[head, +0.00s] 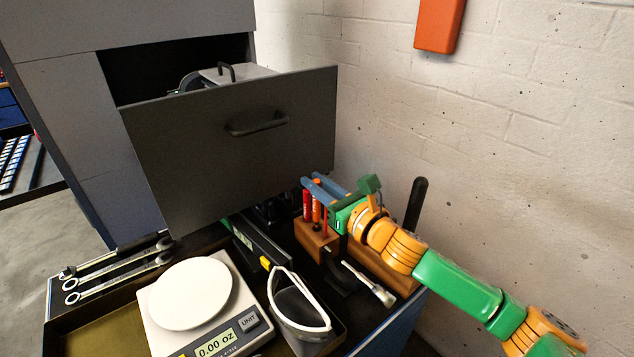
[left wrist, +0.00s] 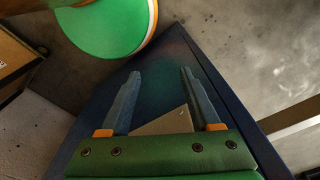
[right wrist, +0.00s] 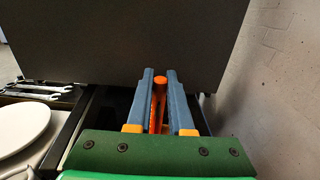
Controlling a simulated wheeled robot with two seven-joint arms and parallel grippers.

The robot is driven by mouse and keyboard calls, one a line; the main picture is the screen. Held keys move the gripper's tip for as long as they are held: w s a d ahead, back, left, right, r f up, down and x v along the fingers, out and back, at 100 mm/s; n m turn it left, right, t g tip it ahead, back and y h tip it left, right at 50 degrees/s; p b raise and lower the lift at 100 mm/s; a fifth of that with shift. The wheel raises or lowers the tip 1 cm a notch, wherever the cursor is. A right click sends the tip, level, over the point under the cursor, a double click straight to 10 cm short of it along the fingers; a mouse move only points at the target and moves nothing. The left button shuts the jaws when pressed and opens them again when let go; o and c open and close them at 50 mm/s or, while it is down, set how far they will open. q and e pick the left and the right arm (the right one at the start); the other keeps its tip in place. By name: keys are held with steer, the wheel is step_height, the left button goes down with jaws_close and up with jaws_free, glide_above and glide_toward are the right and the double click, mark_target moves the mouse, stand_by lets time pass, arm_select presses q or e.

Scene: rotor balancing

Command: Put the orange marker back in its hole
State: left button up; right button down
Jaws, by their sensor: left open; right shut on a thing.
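The orange marker (head: 316,211) stands upright at the wooden block (head: 312,239), beside a red marker (head: 307,204). My right gripper (head: 312,187) is shut on the orange marker near its upper part. In the right wrist view the marker's round orange end (right wrist: 160,80) shows between the two blue fingers (right wrist: 160,100). I cannot tell whether its lower end is inside a hole or just above the block. My left gripper (left wrist: 157,85) is open and empty, away from the block; it is not visible in the head view.
An open drawer with a dark front (head: 235,140) stands close behind the block. A scale (head: 245,322) with a white round plate, a white-rimmed cup (head: 300,318), wrenches (head: 118,262) and a brush (head: 370,284) crowd the bench. A brick wall (head: 500,130) is on the right.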

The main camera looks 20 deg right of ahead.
steer(key=shift+f+b, duration=1.2)
steer(key=shift+f, duration=0.55)
steer(key=c, duration=0.7)
jaws_free()
steer(key=shift+c, duration=0.2)
steer(key=b+v, duration=0.3)
steer(key=v, duration=0.4)
steer(key=shift+r, duration=0.1)
